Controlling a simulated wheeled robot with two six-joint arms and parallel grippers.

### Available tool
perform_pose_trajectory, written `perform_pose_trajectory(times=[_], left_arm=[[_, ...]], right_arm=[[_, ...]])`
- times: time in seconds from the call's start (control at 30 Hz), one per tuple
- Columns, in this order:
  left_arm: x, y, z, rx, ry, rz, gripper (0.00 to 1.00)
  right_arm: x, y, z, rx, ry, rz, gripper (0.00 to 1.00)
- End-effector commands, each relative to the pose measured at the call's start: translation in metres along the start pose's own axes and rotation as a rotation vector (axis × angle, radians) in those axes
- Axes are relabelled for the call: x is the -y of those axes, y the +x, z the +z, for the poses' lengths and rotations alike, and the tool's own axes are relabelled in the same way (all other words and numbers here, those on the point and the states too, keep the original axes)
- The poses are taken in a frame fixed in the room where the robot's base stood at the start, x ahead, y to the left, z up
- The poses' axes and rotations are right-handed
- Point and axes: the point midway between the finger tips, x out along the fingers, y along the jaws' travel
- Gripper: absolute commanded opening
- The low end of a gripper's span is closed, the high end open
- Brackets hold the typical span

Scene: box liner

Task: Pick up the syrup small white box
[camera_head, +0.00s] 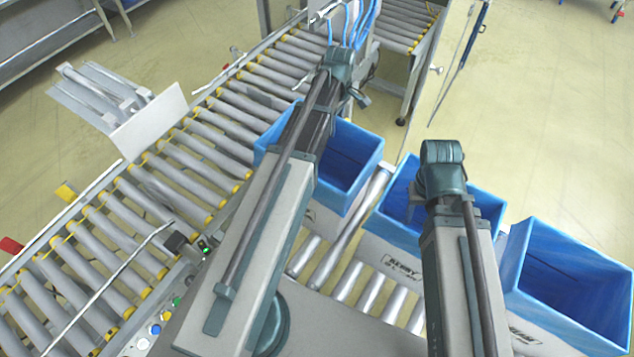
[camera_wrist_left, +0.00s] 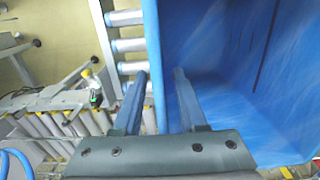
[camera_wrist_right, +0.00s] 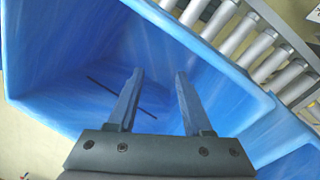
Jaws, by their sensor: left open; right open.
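I cannot make out a syrup small white box in any view. My left gripper (camera_wrist_left: 160,78) is open and empty in the left wrist view, with its fingers at the edge of a blue-lined box (camera_wrist_left: 220,60). My right gripper (camera_wrist_right: 159,74) is open and empty in the right wrist view, above the inside of a blue-lined box (camera_wrist_right: 90,50). A thin dark line shows inside that box, with no item seen. In the head view, my arms hide parts of the blue-lined boxes, and my finger tips cannot be made out.
Three blue-lined boxes stand in a row in the head view: left (camera_head: 352,150), middle (camera_head: 400,205) and right (camera_head: 575,285). Rollers (camera_head: 365,290) run under them. A long roller conveyor (camera_head: 175,165) crosses the left side, with a white panel (camera_head: 150,122) beside it. Open floor lies at right.

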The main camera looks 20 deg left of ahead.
Motion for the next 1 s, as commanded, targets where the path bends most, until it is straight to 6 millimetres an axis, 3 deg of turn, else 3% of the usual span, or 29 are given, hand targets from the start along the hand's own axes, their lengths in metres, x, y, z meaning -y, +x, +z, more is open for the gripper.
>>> perform_pose_trajectory(times=[0.07,0.3,1.0], left_arm=[[0.0,-0.0007,0.0001,0.0,0.0,0.0,0.39],[0.0,-0.0007,0.0001,0.0,0.0,0.0,0.0],[-0.0001,-0.0006,0.0,0.0,0.0,0.0,0.0]], right_arm=[[-0.0001,-0.0007,0.0001,0.0,0.0,0.0,0.5],[-0.0001,-0.0007,0.0001,0.0,0.0,0.0,0.5],[-0.0001,-0.0006,0.0,0.0,0.0,0.0,0.5]])
